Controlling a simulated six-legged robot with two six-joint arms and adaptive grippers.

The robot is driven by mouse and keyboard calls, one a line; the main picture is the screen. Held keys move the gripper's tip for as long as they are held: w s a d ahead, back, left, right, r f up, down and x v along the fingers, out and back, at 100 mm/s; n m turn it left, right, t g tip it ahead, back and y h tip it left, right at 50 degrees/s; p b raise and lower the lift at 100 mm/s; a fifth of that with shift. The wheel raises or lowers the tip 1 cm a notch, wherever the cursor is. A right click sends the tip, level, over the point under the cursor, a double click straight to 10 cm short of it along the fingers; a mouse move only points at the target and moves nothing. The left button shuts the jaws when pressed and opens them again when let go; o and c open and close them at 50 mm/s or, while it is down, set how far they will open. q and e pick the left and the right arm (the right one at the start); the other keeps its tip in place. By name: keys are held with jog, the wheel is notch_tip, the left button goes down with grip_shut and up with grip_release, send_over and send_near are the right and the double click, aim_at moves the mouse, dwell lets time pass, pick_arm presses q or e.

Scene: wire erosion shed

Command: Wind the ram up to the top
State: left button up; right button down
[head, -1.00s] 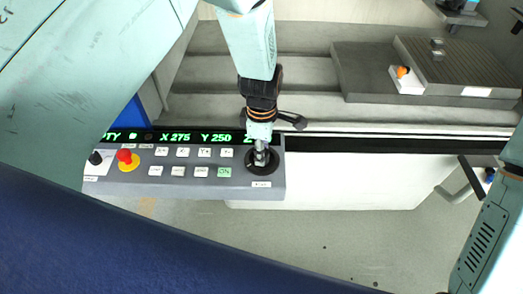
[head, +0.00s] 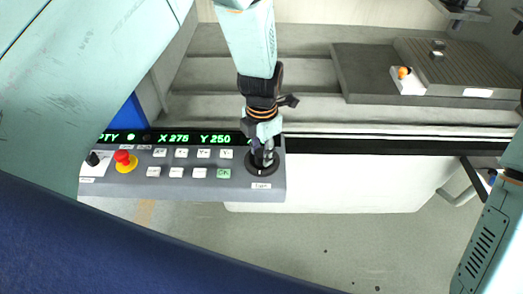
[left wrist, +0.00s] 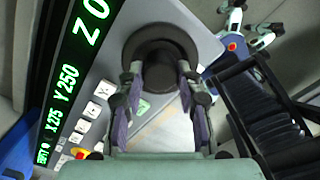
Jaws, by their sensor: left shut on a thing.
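A round black knob (head: 255,170) sits at the right end of the grey control panel (head: 200,188). My left gripper (head: 263,156) comes down on it from above and is shut on its raised middle. In the left wrist view the fingers (left wrist: 159,78) lie on both sides of the hub of the knob (left wrist: 150,40). The green readout (head: 180,138) shows X 275 and Y 250. A Z with a digit beginning 0 shows in the left wrist view (left wrist: 92,20), cut by the edge. I cannot make out the ram.
A red stop button (head: 122,157) and several white keys (head: 181,153) lie left of the knob. Behind are grey steps and a slotted grey block (head: 450,65) with a small orange thing (head: 403,72) beside it. Bare floor (head: 330,230) lies in front.

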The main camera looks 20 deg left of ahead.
aim_at(262, 153)
pick_arm(q)
jog(key=shift+s+f+n, duration=0.15)
jog(key=shift+s+n, duration=0.05)
jog(key=shift+n, duration=0.4)
jog(key=o, duration=1.1)
jog(key=shift+w, duration=0.2)
jog(key=shift+o, duration=0.2)
jog(key=shift+r, duration=0.2)
notch_tip(262, 153, up, 12)
jog(key=shift+f, duration=0.1)
